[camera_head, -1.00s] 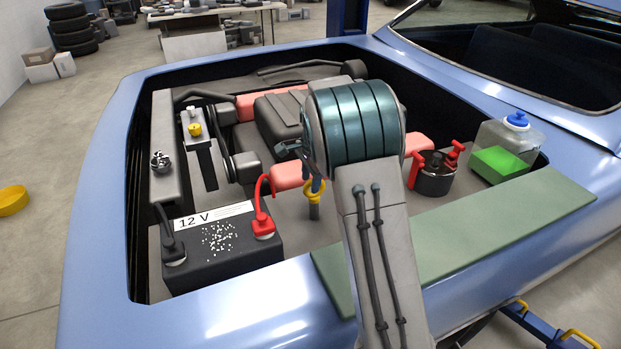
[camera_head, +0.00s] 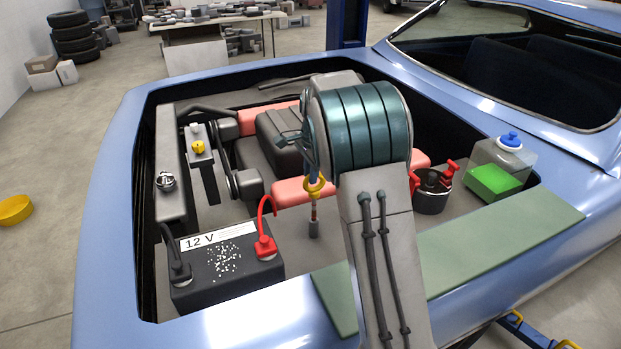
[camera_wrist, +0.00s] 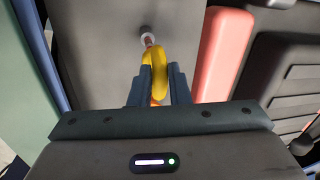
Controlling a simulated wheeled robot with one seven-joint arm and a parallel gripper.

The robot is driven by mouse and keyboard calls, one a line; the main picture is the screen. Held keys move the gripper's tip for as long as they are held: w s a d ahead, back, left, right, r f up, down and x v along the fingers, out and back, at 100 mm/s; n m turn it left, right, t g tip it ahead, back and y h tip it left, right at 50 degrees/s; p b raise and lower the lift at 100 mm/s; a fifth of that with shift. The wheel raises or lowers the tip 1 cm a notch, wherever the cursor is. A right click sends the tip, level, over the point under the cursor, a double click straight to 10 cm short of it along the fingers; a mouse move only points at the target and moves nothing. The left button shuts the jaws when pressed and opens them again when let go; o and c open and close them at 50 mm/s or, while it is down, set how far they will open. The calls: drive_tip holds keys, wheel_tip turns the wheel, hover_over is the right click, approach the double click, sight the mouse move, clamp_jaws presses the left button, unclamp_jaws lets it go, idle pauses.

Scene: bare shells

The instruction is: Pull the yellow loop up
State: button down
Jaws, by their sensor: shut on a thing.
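The yellow loop (camera_head: 316,187) sits at the top of a thin reddish stick that rises out of a short grey tube (camera_head: 314,229) in the engine bay. In the wrist view the loop (camera_wrist: 154,68) is between the two dark blue fingers of my gripper (camera_wrist: 158,86), which are shut on it. The grey tube's mouth (camera_wrist: 147,31) shows beyond the loop. In the head view my gripper (camera_head: 311,170) is partly hidden by my own arm.
A black 12 V battery (camera_head: 225,262) with a red cable (camera_head: 266,225) stands left of the tube. A green mat (camera_head: 460,255) covers the front fender.

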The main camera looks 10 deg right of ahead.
drive_tip(key=shift+w+r, duration=0.1)
drive_tip(key=shift+r, duration=0.55)
drive_tip(key=c, duration=1.4)
unclamp_jaws()
drive_tip(key=shift+r, duration=0.1)
drive_tip(key=shift+o, duration=0.2)
wheel_tip(320, 180, up, 14)
drive_tip(key=s, duration=0.2)
drive_tip(key=shift+d+f+b, duration=0.25)
drive_tip(key=shift+d+b, duration=0.05)
drive_tip(key=shift+b, duration=0.05)
drive_tip(key=shift+s, duration=0.1)
